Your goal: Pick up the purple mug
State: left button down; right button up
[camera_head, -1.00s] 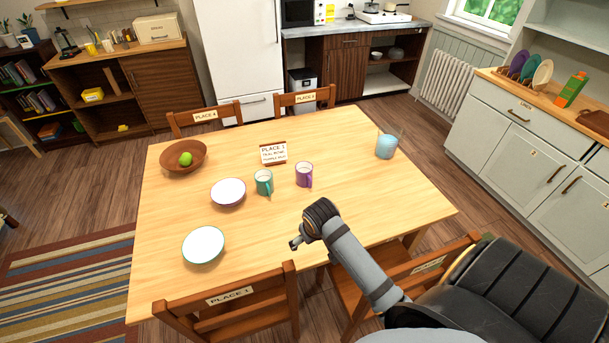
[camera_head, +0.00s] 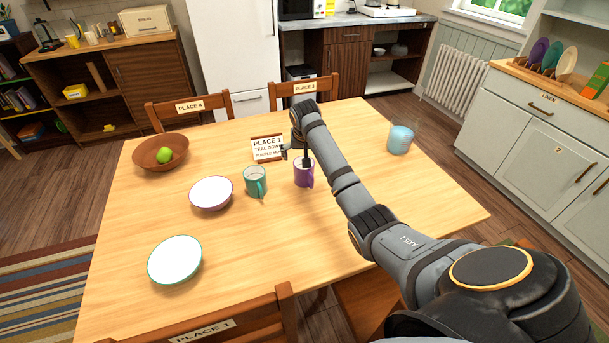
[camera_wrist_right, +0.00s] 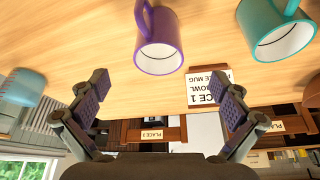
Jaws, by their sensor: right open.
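The purple mug (camera_head: 299,180) stands upright on the wooden table (camera_head: 330,240), its handle toward the robot's side. It also shows in the right wrist view (camera_wrist_right: 160,52), ahead of the fingertips and roughly centred between them. My right gripper (camera_head: 296,155) is at the mug's far side in the head view, one finger overlapping the mug's rim in the picture. In the wrist view the gripper (camera_wrist_right: 163,95) is wide open with nothing between its fingers. Whether a finger touches the mug cannot be told. My left gripper is not in view.
A teal mug (camera_head: 255,182) stands just left of the purple one. The Place 1 sign (camera_head: 267,149) is behind them. A purple-rimmed bowl (camera_head: 211,193), a teal-rimmed bowl (camera_head: 175,261) and a brown bowl (camera_head: 150,157) are left. A blue cup (camera_head: 400,140) is right. The table's front right is clear.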

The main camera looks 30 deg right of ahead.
aim_at(306, 175)
jog(key=x, duration=0.9)
jog(key=shift+w+d, duration=0.3)
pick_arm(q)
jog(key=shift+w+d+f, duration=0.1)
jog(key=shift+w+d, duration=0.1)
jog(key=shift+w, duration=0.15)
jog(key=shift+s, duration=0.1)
pick_arm(e)
jog(key=shift+s, duration=0.1)
jog(key=shift+c, duration=1.1)
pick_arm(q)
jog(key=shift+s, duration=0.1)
pick_arm(e)
jog(key=c, duration=1.3)
jog(key=shift+o, duration=0.2)
